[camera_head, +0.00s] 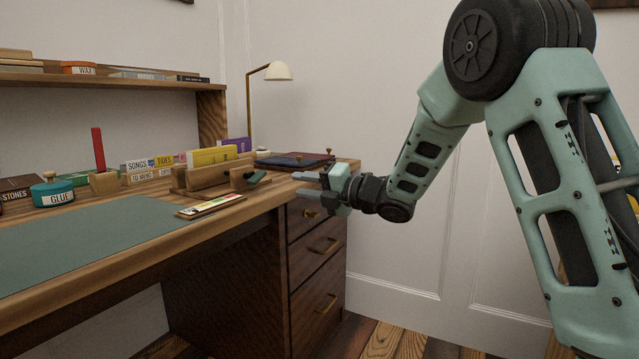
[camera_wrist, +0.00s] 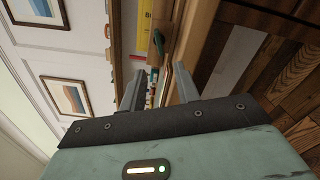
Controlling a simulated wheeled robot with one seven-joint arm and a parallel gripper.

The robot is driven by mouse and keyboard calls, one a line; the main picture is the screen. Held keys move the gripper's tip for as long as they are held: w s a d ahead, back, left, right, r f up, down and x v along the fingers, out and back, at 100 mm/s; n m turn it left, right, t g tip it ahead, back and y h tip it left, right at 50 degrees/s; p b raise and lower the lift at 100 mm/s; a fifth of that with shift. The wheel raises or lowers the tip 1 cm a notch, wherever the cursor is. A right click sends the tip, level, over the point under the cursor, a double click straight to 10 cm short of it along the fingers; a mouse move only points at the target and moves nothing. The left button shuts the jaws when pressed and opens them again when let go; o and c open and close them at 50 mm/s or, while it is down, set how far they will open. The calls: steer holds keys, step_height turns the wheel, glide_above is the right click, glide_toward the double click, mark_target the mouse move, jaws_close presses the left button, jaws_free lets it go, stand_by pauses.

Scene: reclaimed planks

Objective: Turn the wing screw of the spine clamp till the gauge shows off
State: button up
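The spine clamp (camera_head: 207,178) is a wooden press on the desk, with a yellow book (camera_head: 212,156) at it. Its dark green wing screw (camera_head: 257,178) sits on the right end, facing my gripper; a green piece that looks like it also shows in the wrist view (camera_wrist: 153,76). The gauge (camera_head: 211,206) is a flat strip with coloured bands in front of the clamp; its reading is too small to tell. My gripper (camera_head: 303,184) is open and empty, right of the wing screw and apart from it. In the wrist view both fingers (camera_wrist: 159,90) stand apart with nothing between them.
Dark flat books (camera_head: 292,160) lie behind the gripper near the desk's right end. A lamp (camera_head: 277,71) stands at the back. Glue tin (camera_head: 52,193), red stick in a wooden block (camera_head: 103,183) and book row lie left. The green mat (camera_head: 90,238) is clear.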

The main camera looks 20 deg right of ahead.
steer(key=v, duration=0.3)
steer(key=shift+s+d, duration=0.15)
steer(key=shift+s, duration=0.15)
stand_by(1.1)
steer(key=s+a+f+m+g+h, duration=0.65)
steer(key=s+a+f+m, duration=0.35)
steer(key=s+a+m, duration=0.4)
steer(key=s+a+f+m+g+h, duration=0.1)
steer(key=s+f+m+g+h, duration=0.2)
steer(key=s, duration=1)
steer(key=s+a+f+m+g+h, duration=0.1)
steer(key=s+f+m+g, duration=0.3)
steer(key=s, duration=0.8)
step_height(320, 180, up, 39)
steer(key=m+g+p, duration=0.1)
steer(key=p, duration=3.7)
steer(key=shift+r+p, duration=0.15)
steer(key=shift+p, duration=0.2)
